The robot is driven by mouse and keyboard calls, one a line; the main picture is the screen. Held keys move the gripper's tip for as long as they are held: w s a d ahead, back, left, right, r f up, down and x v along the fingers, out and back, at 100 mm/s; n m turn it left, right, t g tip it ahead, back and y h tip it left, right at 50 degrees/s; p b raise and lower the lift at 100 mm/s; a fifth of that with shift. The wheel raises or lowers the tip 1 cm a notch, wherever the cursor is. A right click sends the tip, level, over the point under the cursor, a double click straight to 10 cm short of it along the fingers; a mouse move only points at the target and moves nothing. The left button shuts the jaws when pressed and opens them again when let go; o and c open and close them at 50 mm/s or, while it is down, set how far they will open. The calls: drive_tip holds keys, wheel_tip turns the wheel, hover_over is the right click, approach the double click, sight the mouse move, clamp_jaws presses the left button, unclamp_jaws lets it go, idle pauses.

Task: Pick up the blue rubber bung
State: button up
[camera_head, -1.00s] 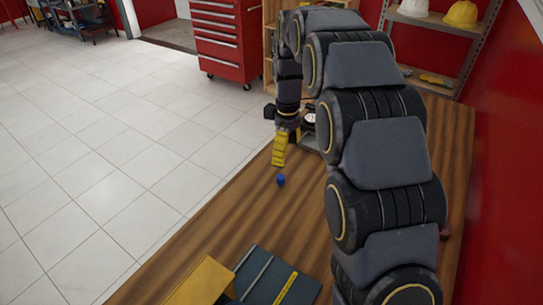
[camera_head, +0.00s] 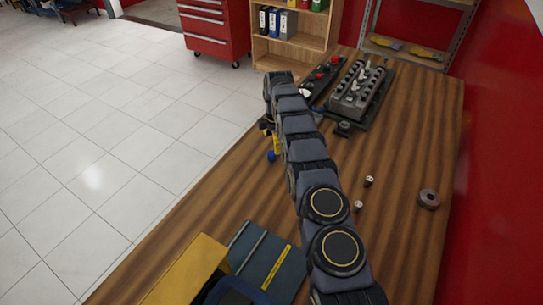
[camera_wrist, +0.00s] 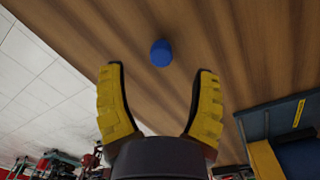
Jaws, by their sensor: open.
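The blue rubber bung (camera_wrist: 161,53) stands on the wooden table (camera_wrist: 230,35), beyond and between my open fingertips in the wrist view. In the head view the bung (camera_head: 271,156) is a small blue spot near the table's left edge, partly hidden by my arm. My gripper (camera_wrist: 158,85) has two yellow fingers spread wide with nothing between them.
A dark tray with a yellow part (camera_head: 262,262) lies at the table's front. An engine block model (camera_head: 357,92) stands at the back. A ring (camera_head: 429,198) and small metal pieces (camera_head: 369,181) lie to the right. The table's left edge is close to the bung.

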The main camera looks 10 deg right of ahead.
sight(272, 153)
drive_tip(key=f, duration=0.6)
drive_tip(key=shift+s+a, duration=0.1)
drive_tip(key=shift+a, duration=0.1)
drive_tip(key=shift+r, duration=0.1)
drive_tip(key=c, duration=1)
